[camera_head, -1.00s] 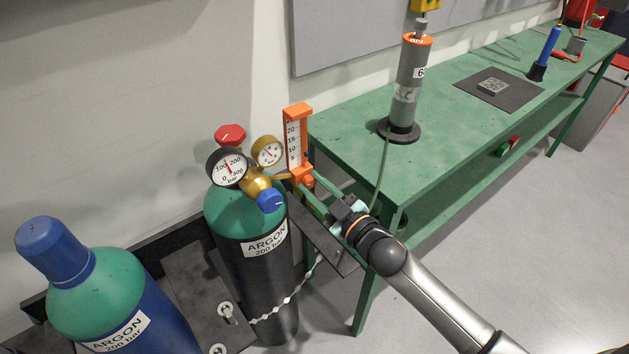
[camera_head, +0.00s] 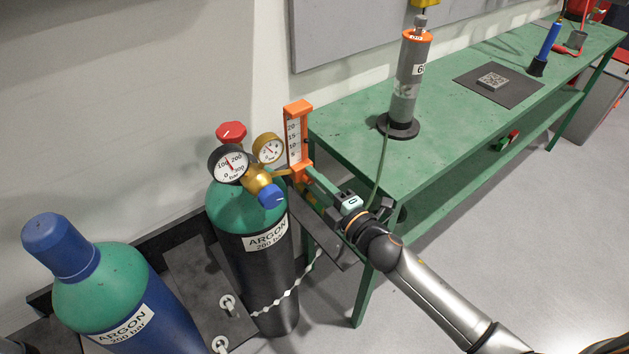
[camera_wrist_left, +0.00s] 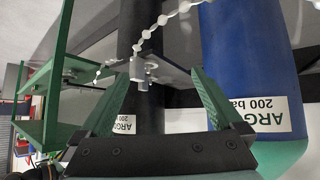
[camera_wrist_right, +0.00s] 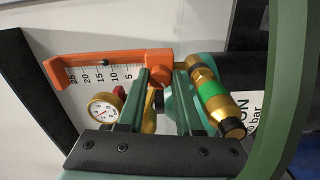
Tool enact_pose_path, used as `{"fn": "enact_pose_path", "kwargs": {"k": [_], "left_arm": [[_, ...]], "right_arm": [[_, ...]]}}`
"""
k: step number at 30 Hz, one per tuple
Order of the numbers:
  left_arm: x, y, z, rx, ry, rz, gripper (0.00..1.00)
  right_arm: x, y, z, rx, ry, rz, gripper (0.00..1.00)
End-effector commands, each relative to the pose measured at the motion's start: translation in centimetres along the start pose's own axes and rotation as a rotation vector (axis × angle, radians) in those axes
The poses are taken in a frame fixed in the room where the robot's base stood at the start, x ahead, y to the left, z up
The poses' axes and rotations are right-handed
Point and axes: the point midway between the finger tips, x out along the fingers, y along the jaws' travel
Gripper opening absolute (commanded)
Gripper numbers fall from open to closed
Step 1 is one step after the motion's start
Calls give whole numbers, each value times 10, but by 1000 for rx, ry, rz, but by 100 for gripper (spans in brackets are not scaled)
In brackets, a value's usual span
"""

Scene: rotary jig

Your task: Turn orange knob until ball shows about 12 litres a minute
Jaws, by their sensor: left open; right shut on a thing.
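The orange flowmeter (camera_head: 297,112) stands upright beside the regulator on the green-topped argon cylinder. Its scale (camera_wrist_right: 100,77) shows 25 to 5 in the right wrist view. A small dark dot, apparently the ball (camera_wrist_right: 105,62), sits between the 15 and 10 marks.
Two gauges (camera_head: 229,163) and a blue regulator knob (camera_head: 270,196) sit left of the flowmeter. A blue argon cylinder (camera_head: 150,310) stands at lower left. The green bench (camera_head: 450,120) carries a grey tube (camera_head: 410,75), whose green hose hangs near my right gripper.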

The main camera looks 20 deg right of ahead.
Motion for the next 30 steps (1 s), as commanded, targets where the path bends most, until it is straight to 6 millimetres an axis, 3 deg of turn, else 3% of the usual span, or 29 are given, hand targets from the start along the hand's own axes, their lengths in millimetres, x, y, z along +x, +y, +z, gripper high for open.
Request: {"fn": "enact_pose_path", "kwargs": {"k": [13, 30], "left_arm": [[1, 0, 0, 0, 1, 0, 100], [1, 0, 0, 0, 2, 0, 100]], "right_arm": [[0, 1, -1, -317, 4, 3, 0], [0, 1, -2, -411, 4, 3, 0]]}}
